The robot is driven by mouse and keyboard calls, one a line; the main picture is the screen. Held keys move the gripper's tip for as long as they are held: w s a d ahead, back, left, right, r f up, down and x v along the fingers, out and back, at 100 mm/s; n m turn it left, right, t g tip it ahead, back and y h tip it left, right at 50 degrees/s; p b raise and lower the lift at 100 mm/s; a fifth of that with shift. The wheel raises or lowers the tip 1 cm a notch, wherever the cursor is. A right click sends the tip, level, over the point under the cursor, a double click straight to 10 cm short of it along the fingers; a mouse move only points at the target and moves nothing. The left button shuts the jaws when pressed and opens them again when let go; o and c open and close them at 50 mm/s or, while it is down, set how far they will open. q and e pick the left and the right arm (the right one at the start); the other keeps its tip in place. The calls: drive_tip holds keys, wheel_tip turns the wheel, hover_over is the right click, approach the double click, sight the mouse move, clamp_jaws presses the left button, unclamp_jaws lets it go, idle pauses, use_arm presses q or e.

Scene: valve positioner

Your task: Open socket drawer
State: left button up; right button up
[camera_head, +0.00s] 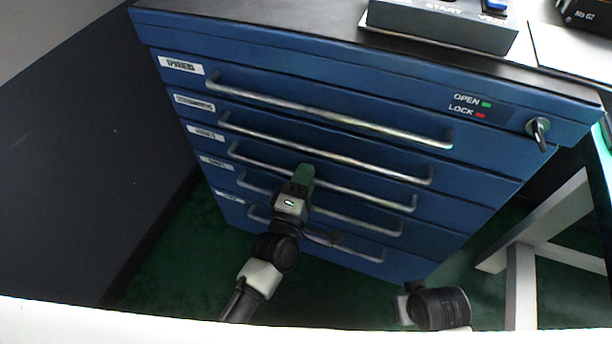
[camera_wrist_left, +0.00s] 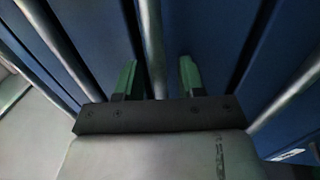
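The blue drawer cabinet (camera_head: 400,155) has several drawers stacked, each with a long metal bar handle. All drawers look shut. The label texts are too small to read, so I cannot tell which one is the socket drawer. My left gripper (camera_head: 304,174) is at the third handle from the top (camera_head: 370,192), left of the handle's middle. In the left wrist view, the green fingers of my left gripper (camera_wrist_left: 158,78) are apart, with a handle bar (camera_wrist_left: 152,40) running between them and gaps on both sides. Contact cannot be told. My right gripper is not in view.
A lock key (camera_head: 539,128) sits at the cabinet's upper right, beside OPEN and LOCK marks. A dark control box (camera_head: 440,25) stands on the cabinet top. A white table frame (camera_head: 545,225) is at the right. A dark wall (camera_head: 85,150) is at the left.

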use_arm(q)
drive_tip(key=shift+w, duration=0.15)
drive_tip(key=shift+c, duration=0.4)
clamp_jaws()
